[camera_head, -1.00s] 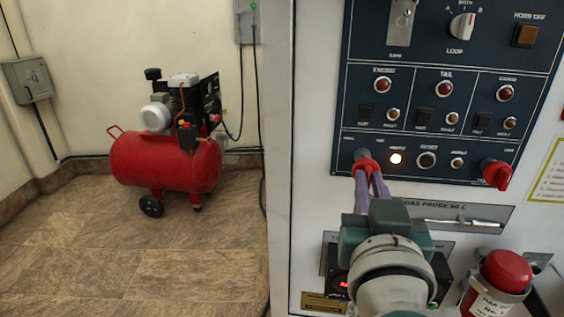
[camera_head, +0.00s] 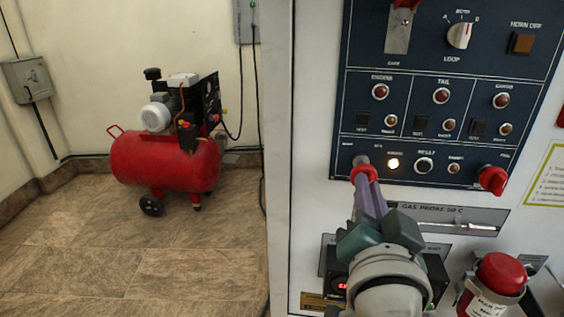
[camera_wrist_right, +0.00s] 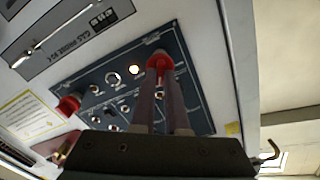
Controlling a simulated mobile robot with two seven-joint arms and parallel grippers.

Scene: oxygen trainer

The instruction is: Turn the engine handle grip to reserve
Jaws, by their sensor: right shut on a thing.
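The red handle grip (camera_head: 365,172) is at the lower left corner of the dark blue control panel (camera_head: 350,90), in the bottom row below the ENGINE section. It also shows in the right wrist view (camera_wrist_right: 160,62). My right gripper (camera_head: 364,181) is shut on this grip; its fingers reach up to it from below. In the right wrist view my fingers (camera_wrist_right: 160,80) run straight to the red grip and hide part of it. The exact pointing direction of the grip is hard to tell. My left gripper is not in view.
A lit lamp (camera_head: 393,163) is right of the grip. Another red knob (camera_head: 493,180) sits at the panel's lower right. A GAS PROBE plate (camera_head: 440,214) and a red-capped cylinder (camera_head: 502,272) are below. A red compressor (camera_head: 165,160) stands on the floor at left.

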